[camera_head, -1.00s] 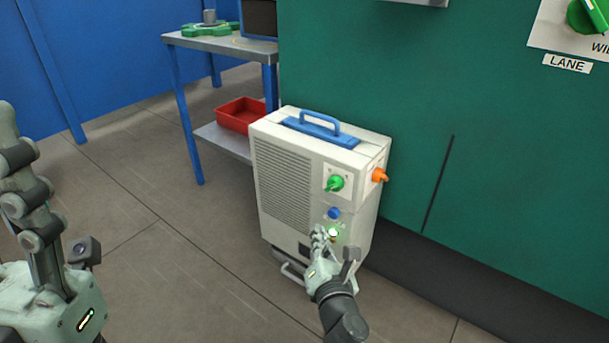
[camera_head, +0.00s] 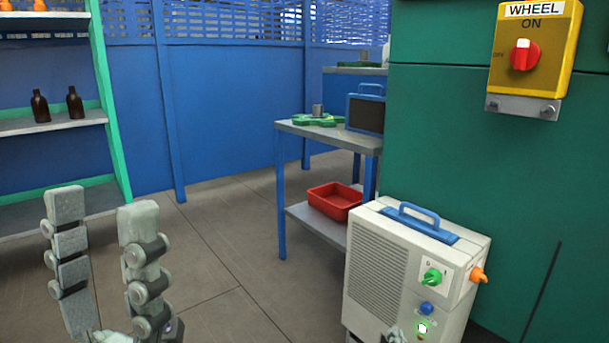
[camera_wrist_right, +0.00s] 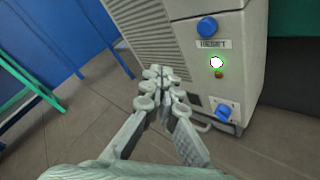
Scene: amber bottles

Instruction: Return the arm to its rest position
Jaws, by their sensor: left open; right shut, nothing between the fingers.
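My left gripper (camera_head: 101,208) is at the lower left of the head view. Its two fingers point up, spread apart, with nothing between them. My right gripper (camera_head: 393,336) barely shows at the bottom edge of the head view, in front of the white cabinet unit (camera_head: 375,272). In the right wrist view, my right gripper (camera_wrist_right: 160,73) has its fingers together and empty. They lie before the unit's vented front, left of the lit green lamp (camera_wrist_right: 216,62) and below the blue RESET button (camera_wrist_right: 207,27). I cannot tell if they touch the unit.
The unit stands by a green wall (camera_head: 440,130) with a yellow WHEEL switch box (camera_head: 534,45). A blue-legged table (camera_head: 330,133) holds a red tray (camera_head: 335,198) on its lower shelf. Brown bottles (camera_head: 75,103) stand on a shelf at left. The floor (camera_head: 230,235) between is clear.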

